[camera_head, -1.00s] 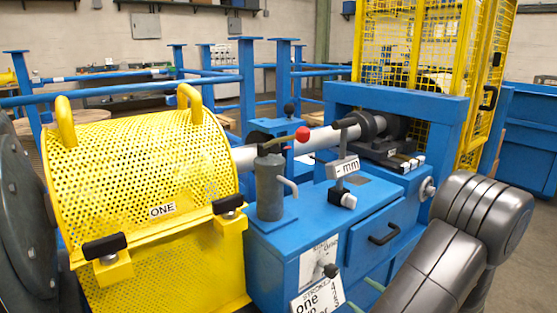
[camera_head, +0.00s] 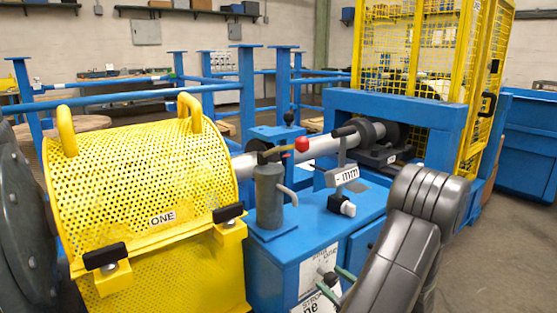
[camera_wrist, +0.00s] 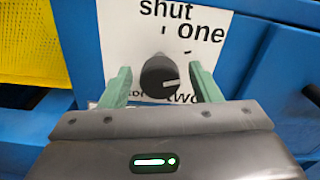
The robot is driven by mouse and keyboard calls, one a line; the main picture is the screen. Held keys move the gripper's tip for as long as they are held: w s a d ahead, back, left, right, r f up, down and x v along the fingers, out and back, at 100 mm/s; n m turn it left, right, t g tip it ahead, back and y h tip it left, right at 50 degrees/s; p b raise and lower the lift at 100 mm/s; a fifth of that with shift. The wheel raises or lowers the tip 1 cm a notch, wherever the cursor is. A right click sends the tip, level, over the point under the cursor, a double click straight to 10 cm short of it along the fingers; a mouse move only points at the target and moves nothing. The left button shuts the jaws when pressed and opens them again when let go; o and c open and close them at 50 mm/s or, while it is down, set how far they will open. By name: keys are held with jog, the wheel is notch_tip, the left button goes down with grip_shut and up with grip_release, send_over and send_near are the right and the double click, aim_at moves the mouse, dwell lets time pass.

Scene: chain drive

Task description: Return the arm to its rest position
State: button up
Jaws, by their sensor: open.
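My arm (camera_head: 392,262) reaches in from the right in the head view, bent, in front of the blue machine. My gripper (camera_wrist: 160,72) is open, its two green fingers apart in the wrist view. It also shows at the bottom of the head view (camera_head: 337,283). A black knob (camera_wrist: 160,77) on a white plate (camera_wrist: 205,50) lettered "shut", "one" and "two" appears between the fingers. A gap shows on each side of it. The knob has a white mark at its lower right. I cannot tell how deep the fingers reach.
The blue machine bench (camera_head: 280,262) stands close before my arm. A perforated yellow guard (camera_head: 130,165) labelled ONE is at left. A red-knobbed lever (camera_head: 301,144) stands mid-bench, and a grey shaft (camera_head: 322,146) runs behind it. A yellow cage (camera_head: 440,60) is behind. Floor is clear at right.

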jog(key=shift+r+m+p, duration=0.15)
jog(key=shift+m+p, duration=0.4)
jog(key=shift+m, duration=0.45)
jog(key=p+v, duration=0.2)
jog(key=v, duration=1.1)
jog(key=shift+s+d+f, duration=0.2)
jog(key=shift+a, duration=0.1)
